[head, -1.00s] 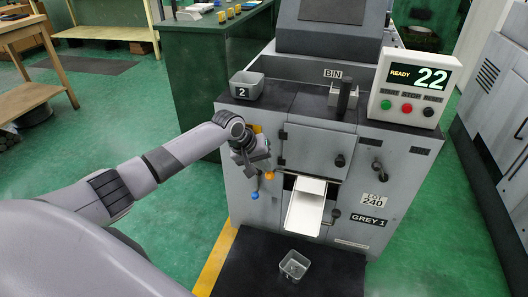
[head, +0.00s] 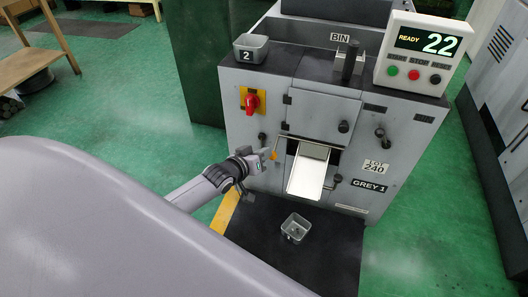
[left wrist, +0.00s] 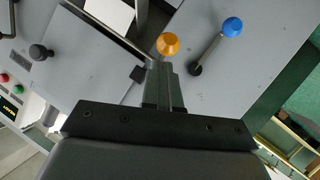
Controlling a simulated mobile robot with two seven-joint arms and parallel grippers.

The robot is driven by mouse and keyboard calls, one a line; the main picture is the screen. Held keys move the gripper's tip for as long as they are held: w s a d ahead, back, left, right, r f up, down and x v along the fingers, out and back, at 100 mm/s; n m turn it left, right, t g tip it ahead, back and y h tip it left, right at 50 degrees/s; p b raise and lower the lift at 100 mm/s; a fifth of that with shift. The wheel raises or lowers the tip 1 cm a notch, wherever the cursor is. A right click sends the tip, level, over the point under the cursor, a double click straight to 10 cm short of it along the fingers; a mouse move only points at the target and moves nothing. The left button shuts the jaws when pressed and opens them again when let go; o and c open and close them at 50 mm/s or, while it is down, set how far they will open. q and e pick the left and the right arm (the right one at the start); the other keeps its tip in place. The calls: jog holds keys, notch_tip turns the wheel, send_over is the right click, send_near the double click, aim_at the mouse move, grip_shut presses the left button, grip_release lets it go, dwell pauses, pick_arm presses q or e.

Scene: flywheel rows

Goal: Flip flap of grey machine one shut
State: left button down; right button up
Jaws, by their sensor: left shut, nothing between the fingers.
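The grey machine (head: 262,115) carries the label GREY 1 (head: 369,186). A white chute or flap (head: 307,176) slopes out of the opening in its front; I cannot tell which it is. My left gripper (head: 268,155) is shut and empty, just left of that opening. In the left wrist view my shut fingers (left wrist: 163,83) point at the machine front, close below an orange ball knob (left wrist: 168,44); I cannot tell whether they touch it. A lever with a blue ball (left wrist: 232,27) is to the right there. My right gripper is out of view.
A bin marked 2 (head: 251,48) sits on the machine top. A red rotary switch (head: 252,101) is above my gripper. The display (head: 426,42) reads READY 22.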

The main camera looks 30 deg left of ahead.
pick_arm(q)
jog(key=shift+w+a+f+m+t+b, duration=0.1)
jog(key=shift+w+f+m+t+b, duration=0.1)
jog(key=shift+f+t+b, duration=1.15)
jog(key=shift+w+f+m+t+b, duration=0.1)
jog(key=shift+f+m+t+b, duration=0.2)
jog(key=shift+f+b, duration=1.1)
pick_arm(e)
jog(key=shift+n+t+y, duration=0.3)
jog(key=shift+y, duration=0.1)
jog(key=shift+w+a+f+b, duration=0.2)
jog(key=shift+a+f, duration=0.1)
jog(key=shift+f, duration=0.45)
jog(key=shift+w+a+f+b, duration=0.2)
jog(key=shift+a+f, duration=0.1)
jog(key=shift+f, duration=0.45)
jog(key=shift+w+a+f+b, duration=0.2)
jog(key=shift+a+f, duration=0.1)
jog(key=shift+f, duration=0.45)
pick_arm(q)
jog(key=shift+r, duration=0.55)
jog(key=shift+s, duration=0.15)
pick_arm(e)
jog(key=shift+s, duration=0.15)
